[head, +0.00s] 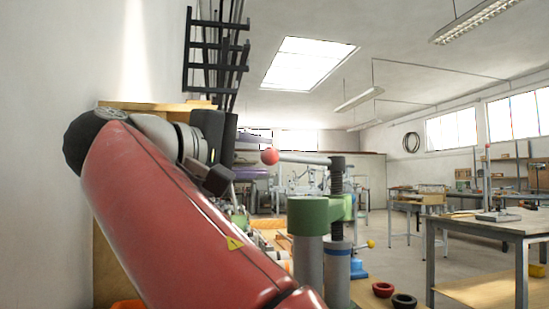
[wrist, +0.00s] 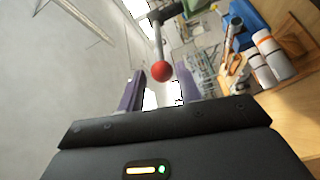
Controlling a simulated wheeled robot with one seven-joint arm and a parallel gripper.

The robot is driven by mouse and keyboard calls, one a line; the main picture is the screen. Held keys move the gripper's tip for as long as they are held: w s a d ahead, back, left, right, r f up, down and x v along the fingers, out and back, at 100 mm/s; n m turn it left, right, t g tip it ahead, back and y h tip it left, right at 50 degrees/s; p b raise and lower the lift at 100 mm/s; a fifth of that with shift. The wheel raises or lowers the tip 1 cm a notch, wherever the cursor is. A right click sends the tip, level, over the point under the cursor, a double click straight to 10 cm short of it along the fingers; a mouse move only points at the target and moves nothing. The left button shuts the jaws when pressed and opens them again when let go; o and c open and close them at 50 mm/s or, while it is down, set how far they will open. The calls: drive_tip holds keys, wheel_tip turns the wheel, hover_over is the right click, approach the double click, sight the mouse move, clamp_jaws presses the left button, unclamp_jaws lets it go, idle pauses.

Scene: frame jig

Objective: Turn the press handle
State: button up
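The press (head: 309,215) has a green body on grey posts, with a dark upright screw (head: 336,185). Its handle is a light bar (head: 303,158) reaching left from the screw top to a red ball (head: 270,156). In the wrist view the red ball (wrist: 162,71) shows between the tips of my purple fingers, with the bar (wrist: 157,35) running up from it. My gripper (wrist: 160,72) is open, with a gap on both sides of the ball. In the head view my gripper (head: 262,157) is just left of the ball; how deep the ball sits between the fingers is unclear.
A black ring and a red ring (head: 383,290) lie near the press base. A blue object (head: 357,269) stands beside its post. White rolls with orange bands (wrist: 274,52) lie on the wooden bench. A plain wall (head: 50,200) is at the left; tables (head: 485,228) stand farther right.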

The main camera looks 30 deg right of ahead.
sight(277, 158)
drive_tip(key=x, duration=0.7)
drive_tip(key=shift+c, duration=0.2)
clamp_jaws()
